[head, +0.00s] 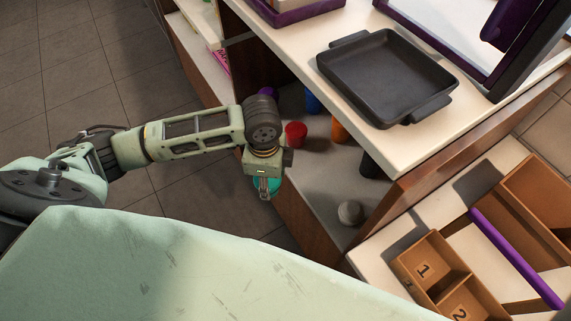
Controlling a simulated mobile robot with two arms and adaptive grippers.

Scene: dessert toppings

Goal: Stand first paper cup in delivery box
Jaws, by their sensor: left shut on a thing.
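My left gripper (265,190) points down in front of the lower shelf's left edge. It is shut on a teal cup-like thing (274,186), which is mostly hidden behind the fingers, so I cannot tell if it is a paper cup. A wooden box (407,270) at the lower right has compartments marked 1 and 2, and both look empty. I cannot tell for sure if it is the delivery box. My right gripper is not in view.
A red cup (296,134), an orange thing (340,131) and a grey round thing (350,212) stand on the lower shelf (318,185). A black pan (385,75) lies on the counter above. A purple bar (515,257) crosses beside the box. Open floor lies left.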

